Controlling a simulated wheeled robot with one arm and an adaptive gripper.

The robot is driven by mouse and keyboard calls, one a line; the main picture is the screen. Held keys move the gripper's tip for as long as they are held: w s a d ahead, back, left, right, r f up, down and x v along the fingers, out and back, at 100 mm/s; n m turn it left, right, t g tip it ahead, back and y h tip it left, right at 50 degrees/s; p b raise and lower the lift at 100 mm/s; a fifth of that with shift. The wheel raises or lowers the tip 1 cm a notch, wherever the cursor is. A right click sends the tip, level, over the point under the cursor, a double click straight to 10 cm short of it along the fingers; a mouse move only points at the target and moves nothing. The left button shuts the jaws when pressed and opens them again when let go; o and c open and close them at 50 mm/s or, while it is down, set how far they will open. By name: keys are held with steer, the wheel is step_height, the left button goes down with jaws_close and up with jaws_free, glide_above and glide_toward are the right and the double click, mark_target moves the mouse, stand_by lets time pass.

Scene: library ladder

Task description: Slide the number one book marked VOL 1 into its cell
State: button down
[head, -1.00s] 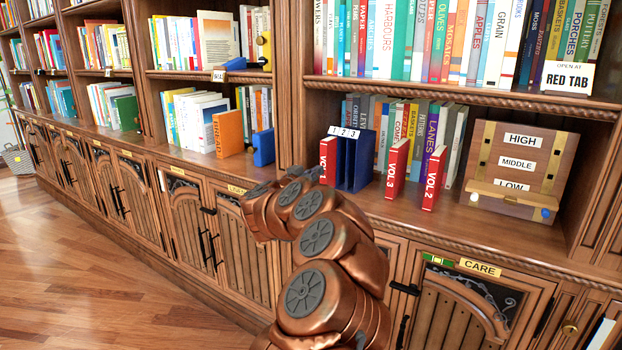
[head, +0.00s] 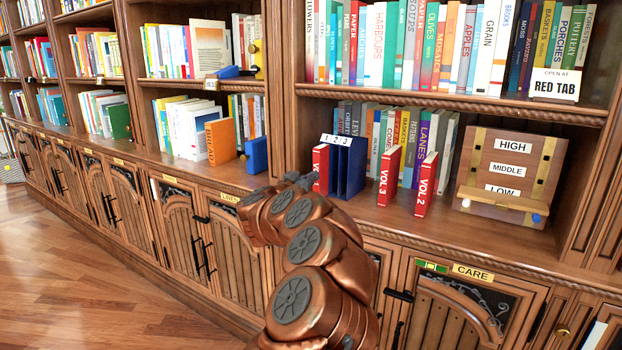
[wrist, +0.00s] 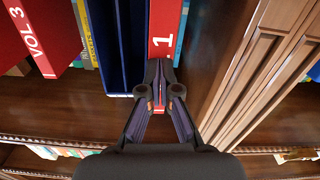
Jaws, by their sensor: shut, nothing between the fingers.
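The red VOL 1 book (head: 321,160) stands upright at the left cell of the blue holder (head: 351,170), which carries the labels 1 2 3. Its lower spine is partly hidden behind my gripper in the head view. In the wrist view the red book (wrist: 166,30) lies beside the blue walls (wrist: 118,50), and its near end reaches a little past them. How deep it sits I cannot tell. My gripper (wrist: 159,66) is shut and empty, with its fingertips over the book's spine. Whether they touch it is unclear.
The red VOL 3 book (head: 389,176) and VOL 2 book (head: 426,185) stand right of the holder. A wooden box marked HIGH, MIDDLE, LOW (head: 510,174) is further right. A wooden upright (wrist: 245,75) is close beside my gripper in the wrist view. Open shelf lies before the books.

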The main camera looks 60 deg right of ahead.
mark_target(320, 172)
steer(key=shift+w+d+p, duration=0.1)
steer(key=shift+d+p, duration=1.5)
steer(key=shift+d, duration=0.9)
stand_by(0.6)
steer(key=shift+a, duration=0.15)
steer(key=shift+a+p, duration=0.6)
steer(key=shift+a, duration=0.95)
steer(key=a, duration=1.1)
steer(key=shift+s+a, duration=0.25)
steer(key=shift+s, duration=0.05)
